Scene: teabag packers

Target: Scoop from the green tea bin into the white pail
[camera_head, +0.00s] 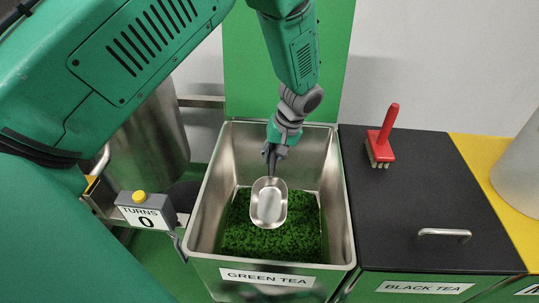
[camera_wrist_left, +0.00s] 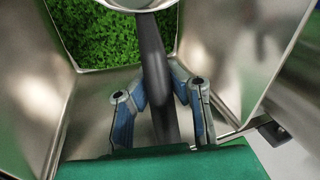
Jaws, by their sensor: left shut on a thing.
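The green tea bin (camera_head: 208,195) is an open steel bin labelled GREEN TEA, with dark green leaves (camera_head: 245,238) low inside. My left gripper (camera_head: 270,152) is inside the bin's opening, shut on the dark handle of a metal scoop (camera_head: 269,203). The scoop's oval bowl hangs over the leaves and looks empty; whether it touches them I cannot tell. The left wrist view shows the handle (camera_wrist_left: 152,60) between the blue-grey fingers (camera_wrist_left: 160,100), with the bowl's edge at the top. A pale round container (camera_head: 520,170), cut off at the right edge, may be the white pail.
A closed black lid (camera_head: 420,185) covers the black tea bin on the right; a red brush (camera_head: 382,145) stands on it. A counter box (camera_head: 146,212) reading TURNS 0 is left of the green tea bin. A steel drum (camera_head: 155,140) stands behind it.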

